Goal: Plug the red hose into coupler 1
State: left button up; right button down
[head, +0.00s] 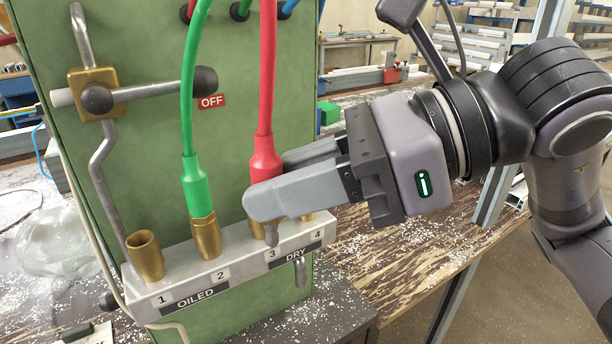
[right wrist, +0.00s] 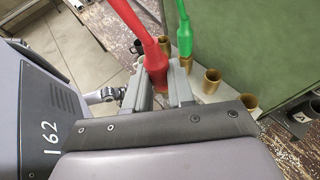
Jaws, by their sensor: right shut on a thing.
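My right gripper (head: 268,205) is shut on the red hose (head: 266,155) at its thick plug end, in front of the rail near couplers 3 and 4. The wrist view shows the red plug (right wrist: 158,72) between the fingers, apart from two open brass cups (right wrist: 212,80). A finger hides the plug's lower end in the head view; a small grey tip shows below it. Coupler 1 (head: 146,257), at the rail's left end, is an empty, upright brass cup. The green hose (head: 195,183) is in coupler 2 (head: 206,237). Coupler 3 (head: 257,229) is partly hidden. My left gripper is not in view.
The label rail (head: 172,297) runs along the green panel (head: 230,75). A bar handle (head: 150,90) sticks out at the upper left beside an OFF label (head: 212,101). The green hose hangs between the red plug and coupler 1. A chip-strewn wooden bench (head: 400,235) lies to the right.

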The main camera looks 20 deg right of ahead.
jog(key=shift+s+a, duration=0.15)
jog(key=shift+a, duration=0.7)
jog(key=s+a+b, duration=0.1)
jog(key=a, duration=0.7)
jog(key=shift+a, duration=0.25)
jog(key=shift+w, duration=0.1)
jog(key=w+a+b, duration=0.1)
jog(key=w+b, duration=0.1)
jog(key=w, duration=0.5)
jog(key=shift+w, duration=0.25)
dwell(0.9)
jog(key=shift+r, duration=0.1)
jog(key=shift+b, duration=0.9)
dwell(0.9)
jog(key=shift+f+b, duration=0.35)
jog(key=shift+b, duration=0.55)
dwell(1.3)
